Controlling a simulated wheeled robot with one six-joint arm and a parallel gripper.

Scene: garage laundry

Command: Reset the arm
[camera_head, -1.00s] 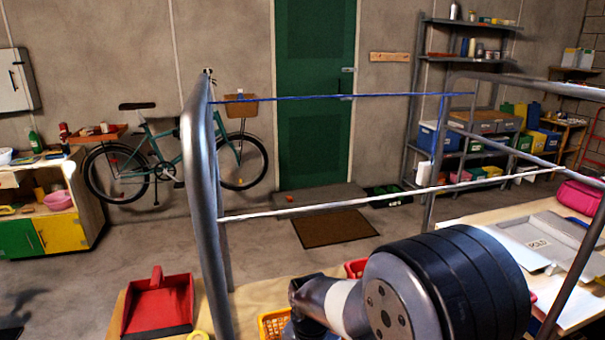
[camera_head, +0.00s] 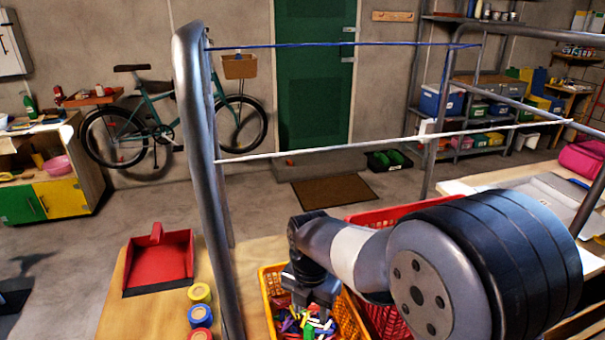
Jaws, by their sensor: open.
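My arm reaches in from the lower right, with its large dark joint close to the camera. My gripper (camera_head: 314,302) hangs at the arm's end, pointing down over the orange basket (camera_head: 351,318). The basket holds many coloured clothespins (camera_head: 300,322). The gripper is small and partly dark in the picture, and its jaws are open. No held object shows between them. I cannot tell whether the fingertips touch the clothespins.
A metal rack frame (camera_head: 190,120) with a blue line (camera_head: 330,45) and a white line (camera_head: 330,148) stands around the arm. A red basket (camera_head: 385,216) is behind it. A red dustpan (camera_head: 160,262) and several coloured round tubs (camera_head: 200,292) lie left on the wooden table.

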